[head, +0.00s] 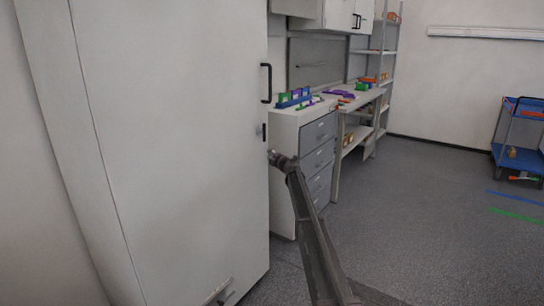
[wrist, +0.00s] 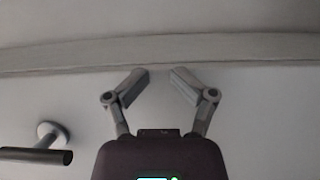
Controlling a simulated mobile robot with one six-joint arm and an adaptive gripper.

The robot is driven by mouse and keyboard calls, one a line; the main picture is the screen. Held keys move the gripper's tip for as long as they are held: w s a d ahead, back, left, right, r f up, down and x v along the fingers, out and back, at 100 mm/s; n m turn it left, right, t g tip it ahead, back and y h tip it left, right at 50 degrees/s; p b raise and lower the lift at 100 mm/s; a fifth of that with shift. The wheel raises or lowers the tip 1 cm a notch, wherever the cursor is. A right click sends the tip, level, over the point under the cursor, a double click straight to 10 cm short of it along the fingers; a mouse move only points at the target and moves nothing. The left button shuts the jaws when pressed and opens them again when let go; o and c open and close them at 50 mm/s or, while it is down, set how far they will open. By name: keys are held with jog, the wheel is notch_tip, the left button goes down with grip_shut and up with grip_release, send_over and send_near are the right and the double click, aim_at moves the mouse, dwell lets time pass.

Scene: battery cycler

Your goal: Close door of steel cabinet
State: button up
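The steel cabinet (head: 50,120) is tall and off-white and fills the left of the head view. Its broad door panel (head: 175,130) is plain, with a black handle (head: 266,83) near its right edge and a small fitting (head: 261,132) below. I cannot tell whether the door is fully shut. My gripper (head: 275,157) is at the panel's right edge, seen small and partly hidden. In the wrist view my gripper (wrist: 160,73) has its two fingertips apart with nothing between them, close to a pale surface. A dark handle bar (wrist: 36,156) on a round grey mount lies left of the fingers.
A grey drawer unit (head: 318,150) and workbench stand right of the cabinet, with coloured items (head: 295,98) on top. Shelving (head: 385,70) is behind. A blue cart (head: 518,140) stands at the far right. The grey floor (head: 420,220) between is open.

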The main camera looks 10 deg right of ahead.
jog(key=shift+w+a+f, duration=0.2)
jog(key=shift+a+f, duration=0.1)
jog(key=shift+a, duration=0.2)
grip_shut()
jog(key=s+d, duration=1.1)
jog(key=shift+d+r+p, duration=0.3)
jog(key=shift+r, duration=0.05)
